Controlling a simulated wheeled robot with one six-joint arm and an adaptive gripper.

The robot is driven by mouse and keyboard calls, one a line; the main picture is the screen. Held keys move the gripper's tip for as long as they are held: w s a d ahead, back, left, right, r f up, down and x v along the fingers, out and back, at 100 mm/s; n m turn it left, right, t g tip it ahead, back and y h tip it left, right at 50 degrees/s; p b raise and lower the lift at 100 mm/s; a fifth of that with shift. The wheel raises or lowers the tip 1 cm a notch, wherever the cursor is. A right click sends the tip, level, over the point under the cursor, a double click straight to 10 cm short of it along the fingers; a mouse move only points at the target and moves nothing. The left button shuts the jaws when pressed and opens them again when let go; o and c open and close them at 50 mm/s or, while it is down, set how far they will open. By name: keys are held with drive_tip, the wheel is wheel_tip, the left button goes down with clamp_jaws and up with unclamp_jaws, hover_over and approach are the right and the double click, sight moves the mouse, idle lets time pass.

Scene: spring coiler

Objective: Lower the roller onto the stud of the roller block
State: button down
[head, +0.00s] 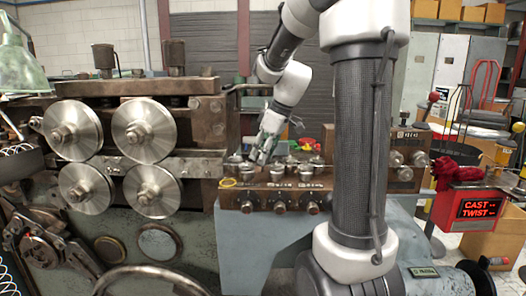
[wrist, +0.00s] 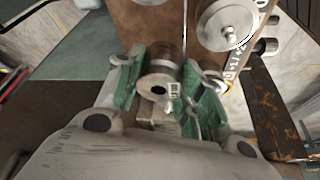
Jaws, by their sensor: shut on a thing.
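My gripper (wrist: 163,82) shows in the wrist view with its green-padded fingers on both sides of a steel roller (wrist: 157,88). It is shut on this roller, whose end with a dark central hole faces the camera. In the head view my gripper (head: 264,152) points down at the top of the brown roller block (head: 240,199); the held roller is too small to make out there. The block also shows in the wrist view (wrist: 150,22). The stud under the held roller is hidden, and I cannot tell whether they touch.
Another roller (wrist: 228,24) sits on the block close to my right finger. Several rollers and knobs line the block in the head view. Large feed rolls (head: 144,130) stand to the left. A red display box (head: 478,208) is at the right.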

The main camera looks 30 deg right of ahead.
drive_tip(key=shift+f, duration=1.35)
drive_tip(key=c, duration=0.8)
unclamp_jaws()
drive_tip(key=v, duration=1.2)
drive_tip(key=shift+s, duration=0.1)
